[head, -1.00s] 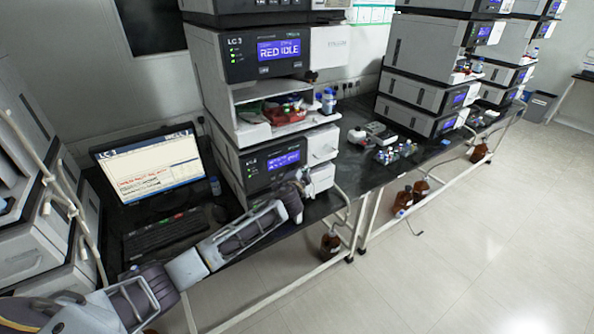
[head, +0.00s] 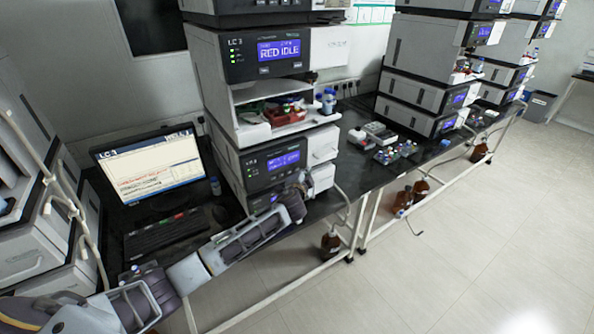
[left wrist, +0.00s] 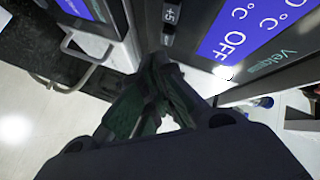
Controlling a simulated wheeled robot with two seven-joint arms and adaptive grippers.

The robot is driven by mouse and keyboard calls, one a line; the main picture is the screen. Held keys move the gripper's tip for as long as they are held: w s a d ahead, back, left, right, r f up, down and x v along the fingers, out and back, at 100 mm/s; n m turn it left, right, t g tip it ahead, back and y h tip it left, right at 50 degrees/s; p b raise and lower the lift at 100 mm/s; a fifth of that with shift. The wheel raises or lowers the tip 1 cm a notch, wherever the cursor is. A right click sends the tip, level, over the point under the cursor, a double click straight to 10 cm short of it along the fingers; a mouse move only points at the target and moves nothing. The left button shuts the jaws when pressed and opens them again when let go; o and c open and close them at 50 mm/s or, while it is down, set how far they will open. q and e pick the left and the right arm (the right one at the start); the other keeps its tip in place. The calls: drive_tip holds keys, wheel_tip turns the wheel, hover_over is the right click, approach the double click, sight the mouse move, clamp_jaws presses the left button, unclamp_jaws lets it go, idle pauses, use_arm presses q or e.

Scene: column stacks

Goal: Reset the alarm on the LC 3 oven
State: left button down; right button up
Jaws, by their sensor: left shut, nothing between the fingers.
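The LC 3 stack stands on the black bench in the head view. Its lower unit marked LC 3 (head: 254,166) has a lit blue display (head: 284,160); its lines are too small to read. My left gripper (head: 301,180) is just below and right of that display, close to the unit's front. In the left wrist view my left gripper (left wrist: 158,62) is shut and empty, its fingertips near a dark panel strip with a "+5" key (left wrist: 171,14). A large blue display (left wrist: 240,28) there shows "°C" and "OFF". Contact with the panel cannot be told. My right gripper is out of view.
The upper LC 3 unit's display (head: 279,50) reads "RED IDLE". A shelf below it holds a red tray (head: 287,116) and bottles. A monitor (head: 151,168) and keyboard (head: 165,232) are at left.

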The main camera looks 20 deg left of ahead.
use_arm(q)
drive_tip(key=shift+d, duration=0.1)
drive_tip(key=shift+s+d, duration=0.8)
drive_tip(key=shift+d, duration=0.15)
drive_tip(key=shift+s+d, duration=0.75)
drive_tip(key=shift+d, duration=0.2)
drive_tip(key=s+f+n+g, duration=0.2)
drive_tip(key=s+f+g, duration=0.15)
drive_tip(key=s, duration=0.45)
drive_tip(key=s+f+n+g, duration=0.25)
drive_tip(key=s+f, duration=0.25)
drive_tip(key=s, duration=0.4)
drive_tip(key=s+a+f+n+g+h, duration=0.1)
drive_tip(key=s+a+n+g, duration=0.15)
drive_tip(key=s, duration=0.95)
drive_tip(key=s+a+n+g+h, duration=0.1)
drive_tip(key=s+g, duration=0.2)
drive_tip(key=s, duration=0.8)
wheel_tip(320, 180, down, 33)
drive_tip(key=s+g, duration=0.2)
drive_tip(key=s, duration=0.1)
drive_tip(key=s+a+f, duration=0.1)
drive_tip(key=s+f, duration=0.9)
drive_tip(key=s, duration=0.1)
drive_tip(key=s+a+f, duration=0.2)
drive_tip(key=s+f, duration=0.8)
drive_tip(key=s, duration=0.1)
drive_tip(key=shift+a+f+g, duration=0.2)
drive_tip(key=shift+a+g, duration=0.1)
drive_tip(key=shift+g, duration=0.05)
